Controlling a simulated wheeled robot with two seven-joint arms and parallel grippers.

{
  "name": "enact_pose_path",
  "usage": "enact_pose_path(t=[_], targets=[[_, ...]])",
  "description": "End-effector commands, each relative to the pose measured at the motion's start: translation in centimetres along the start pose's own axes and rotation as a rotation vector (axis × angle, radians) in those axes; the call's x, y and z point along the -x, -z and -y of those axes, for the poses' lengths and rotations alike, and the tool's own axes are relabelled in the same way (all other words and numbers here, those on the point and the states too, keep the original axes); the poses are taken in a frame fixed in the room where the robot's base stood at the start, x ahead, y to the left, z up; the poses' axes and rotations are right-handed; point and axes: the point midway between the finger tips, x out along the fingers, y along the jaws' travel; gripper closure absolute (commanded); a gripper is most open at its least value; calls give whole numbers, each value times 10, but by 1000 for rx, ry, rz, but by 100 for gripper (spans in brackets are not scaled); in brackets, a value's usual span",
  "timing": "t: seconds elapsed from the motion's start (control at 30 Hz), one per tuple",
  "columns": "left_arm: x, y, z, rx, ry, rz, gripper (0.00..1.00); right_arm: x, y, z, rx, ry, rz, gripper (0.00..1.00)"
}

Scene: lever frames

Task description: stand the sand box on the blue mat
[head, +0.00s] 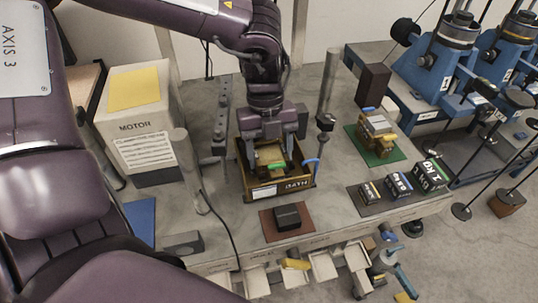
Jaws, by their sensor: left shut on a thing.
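My left gripper (269,160) points down into an open brown tray (284,190) with "BATH" lettered on its front. It is shut on a tan box (268,154), which I take for the sand box. The fingers hide part of the box, and I cannot tell whether it touches the tray floor. A green piece (276,168) shows at the box's near side. The blue mat (141,219) lies on the table at the left, partly hidden by my arm; its visible part is bare. My right gripper is not in view.
A dark block (287,216) sits on a red mat. A tan device (377,125) sits on a green mat (384,156). Weights (398,185) stand at right.

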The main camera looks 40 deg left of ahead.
Motion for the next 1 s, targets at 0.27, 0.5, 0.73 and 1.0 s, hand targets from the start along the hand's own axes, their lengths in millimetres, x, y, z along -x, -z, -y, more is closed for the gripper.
enact_pose_path(t=[0.27,0.5,0.73,1.0], targets=[[-9,3,-4,-5,-11,-16,71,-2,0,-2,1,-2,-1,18],[3,6,-4,-6,-11,-16,71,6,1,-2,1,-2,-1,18],[18,9,-2,-6,-9,-13,71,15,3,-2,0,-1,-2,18],[35,12,-2,-5,-7,-8,71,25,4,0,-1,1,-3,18]])
